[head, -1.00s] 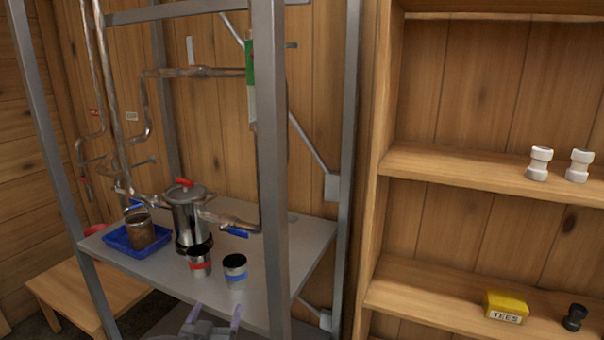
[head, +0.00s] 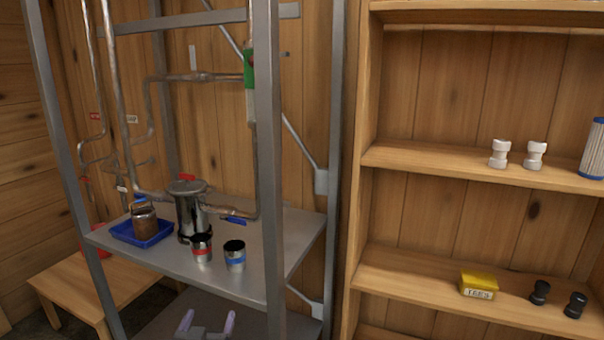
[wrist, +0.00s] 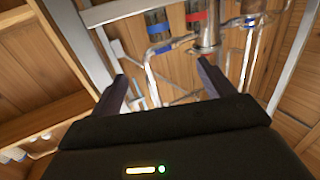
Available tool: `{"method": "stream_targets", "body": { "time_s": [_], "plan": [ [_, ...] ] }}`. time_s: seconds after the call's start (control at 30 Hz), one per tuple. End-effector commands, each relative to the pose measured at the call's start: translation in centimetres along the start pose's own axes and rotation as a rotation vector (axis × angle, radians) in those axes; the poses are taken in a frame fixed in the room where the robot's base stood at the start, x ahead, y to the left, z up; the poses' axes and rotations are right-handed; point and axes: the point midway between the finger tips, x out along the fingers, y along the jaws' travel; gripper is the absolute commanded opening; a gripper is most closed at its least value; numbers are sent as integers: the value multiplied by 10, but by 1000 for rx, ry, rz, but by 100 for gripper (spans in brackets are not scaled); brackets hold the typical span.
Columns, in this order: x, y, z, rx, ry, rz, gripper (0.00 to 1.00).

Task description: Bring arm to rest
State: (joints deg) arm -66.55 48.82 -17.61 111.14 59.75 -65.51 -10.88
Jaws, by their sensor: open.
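My gripper (head: 205,324) is at the bottom of the head view, in front of and below the metal rack shelf (head: 245,275). Its two purple fingers stand apart with nothing between them. In the wrist view my gripper (wrist: 165,90) also shows open and empty, with the rack tilted beyond it. A cup with a red band (head: 201,248) and a cup with a blue band (head: 235,256) stand side by side on the shelf, apart from the fingers. Most of my arm is out of view.
A steel pot (head: 188,212) with pipes and a blue tray (head: 142,232) holding a brown jar stand on the shelf. A rack post (head: 268,150) rises right of the cups. A wooden bookcase (head: 362,190) holds white fittings, a yellow box (head: 479,284) and black fittings. A low wooden table (head: 75,275) stands left.

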Motion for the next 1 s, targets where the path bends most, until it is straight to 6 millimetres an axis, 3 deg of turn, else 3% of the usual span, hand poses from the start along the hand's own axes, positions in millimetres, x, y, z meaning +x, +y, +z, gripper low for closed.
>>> {"method": "stream_targets", "body": {
  "time_s": [0.27, 0.47, 0.57, 0.77, 1.0],
  "plan": [
    [17, 27, 1, 17, -114, -12, 81],
    [28, 59, 3, 33, -237, -24, 81],
    [33, 84, 3, 47, -319, -29, 81],
    [27, 156, 5, 78, -546, -45, 81],
    [-24, 238, 6, 85, -821, -67, 81]
  ]
}}
